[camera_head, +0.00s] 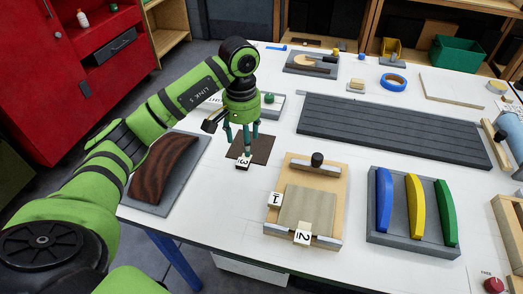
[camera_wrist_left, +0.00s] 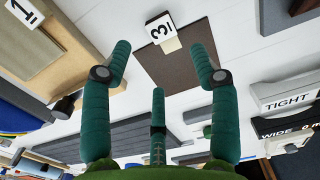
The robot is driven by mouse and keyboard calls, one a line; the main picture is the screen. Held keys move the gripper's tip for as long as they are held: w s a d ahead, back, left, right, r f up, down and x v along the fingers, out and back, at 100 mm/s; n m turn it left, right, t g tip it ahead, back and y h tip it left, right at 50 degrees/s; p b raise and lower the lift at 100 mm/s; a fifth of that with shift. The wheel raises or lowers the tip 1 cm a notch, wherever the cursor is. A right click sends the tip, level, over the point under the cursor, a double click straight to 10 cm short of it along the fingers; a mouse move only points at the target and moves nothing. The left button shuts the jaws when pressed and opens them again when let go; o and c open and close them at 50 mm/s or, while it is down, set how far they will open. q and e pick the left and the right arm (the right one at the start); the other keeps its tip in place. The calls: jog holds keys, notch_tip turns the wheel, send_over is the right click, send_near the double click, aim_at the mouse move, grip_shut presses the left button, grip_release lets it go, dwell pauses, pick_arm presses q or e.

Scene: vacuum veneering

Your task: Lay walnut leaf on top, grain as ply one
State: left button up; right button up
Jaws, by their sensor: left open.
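The walnut leaf (camera_head: 263,149) is a dark brown square lying flat on the white table, with a tag 3 at its near edge. It also shows in the left wrist view (camera_wrist_left: 180,68). My left gripper (camera_head: 243,138) points down over this leaf, its fingers spread and empty; they also show in the left wrist view (camera_wrist_left: 162,62). A pale leaf (camera_head: 307,208) lies on the wooden board (camera_head: 320,170) to the right, with tag 1 at its left side and tag 2 at its near edge. My right gripper is not in view.
A dark striped curved piece on a grey base (camera_head: 186,191) lies left of the leaf. A grey tray (camera_head: 408,236) with blue, yellow and green curved strips is right of the board. A grey slatted panel (camera_head: 390,128) lies behind.

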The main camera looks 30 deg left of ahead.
aim_at(243, 162)
pick_arm(q)
jog(key=shift+s+f, duration=0.2)
jog(key=shift+f, duration=0.15)
jog(key=shift+s+f+p, duration=0.2)
jog(key=shift+s+p, duration=0.1)
jog(key=shift+s, duration=0.2)
jog(key=shift+w+f+p, duration=0.1)
jog(key=shift+f+p, duration=0.4)
jog(key=shift+f, duration=0.35)
jog(key=f+p, duration=0.1)
jog(key=f, duration=0.3)
jog(key=shift+w+a+f+p, duration=0.15)
jog(key=shift+a+f+p, duration=0.1)
jog(key=shift+p, duration=0.15)
jog(key=shift+c, duration=0.4)
jog(key=c, duration=1)
jog(key=shift+o, duration=0.2)
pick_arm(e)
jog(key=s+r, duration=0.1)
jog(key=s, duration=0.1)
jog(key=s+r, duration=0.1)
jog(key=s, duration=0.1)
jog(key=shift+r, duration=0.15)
